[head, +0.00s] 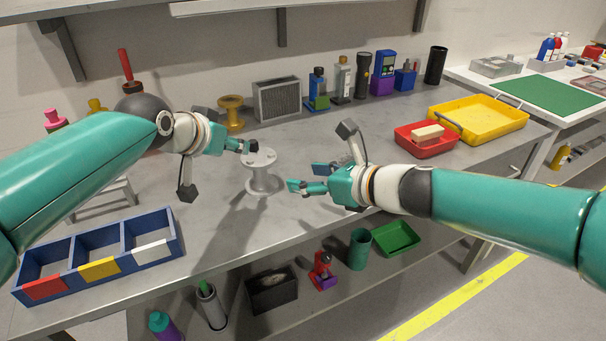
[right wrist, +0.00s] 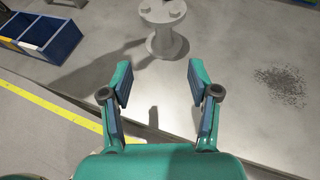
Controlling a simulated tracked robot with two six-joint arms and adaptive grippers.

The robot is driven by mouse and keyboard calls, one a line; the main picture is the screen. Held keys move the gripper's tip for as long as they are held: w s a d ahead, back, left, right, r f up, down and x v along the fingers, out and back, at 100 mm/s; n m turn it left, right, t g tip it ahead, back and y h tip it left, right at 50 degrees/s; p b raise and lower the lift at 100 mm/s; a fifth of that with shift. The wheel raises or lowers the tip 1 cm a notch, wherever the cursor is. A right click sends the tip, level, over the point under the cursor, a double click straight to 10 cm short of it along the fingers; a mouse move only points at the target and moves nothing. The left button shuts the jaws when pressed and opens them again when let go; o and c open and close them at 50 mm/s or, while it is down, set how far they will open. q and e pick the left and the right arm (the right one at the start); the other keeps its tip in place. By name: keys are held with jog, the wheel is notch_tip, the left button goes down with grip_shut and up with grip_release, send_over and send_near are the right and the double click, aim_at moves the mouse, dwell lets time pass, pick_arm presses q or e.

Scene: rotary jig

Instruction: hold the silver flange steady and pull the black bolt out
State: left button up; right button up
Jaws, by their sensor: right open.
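The silver flange (head: 262,174) stands upright on the grey workbench, a spool shape with round discs at top and bottom. It also shows at the top of the right wrist view (right wrist: 166,38), with light round features on its upper disc. My left gripper (head: 247,147) is at the flange's upper left edge; whether it touches, and its jaw opening, are unclear. My right gripper (head: 303,178) is open and empty, to the right of the flange and apart from it; its spread fingers also show in the right wrist view (right wrist: 160,84). I cannot make out the black bolt clearly.
A blue three-compartment bin (head: 100,262) is at the front left. A yellow spool (head: 231,113) and a grey vented box (head: 277,99) stand behind the flange. A red tray (head: 427,146) and a yellow tray (head: 480,126) lie at the right. The bench in front of the flange is clear.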

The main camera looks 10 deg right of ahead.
aim_at(265, 171)
jog(key=x, duration=1.6)
jog(key=shift+w+d+f, duration=0.1)
jog(key=shift+w+f, duration=0.15)
jog(key=shift+w, duration=0.25)
jog(key=shift+c, duration=0.3)
jog(key=shift+h, duration=0.3)
grip_shut()
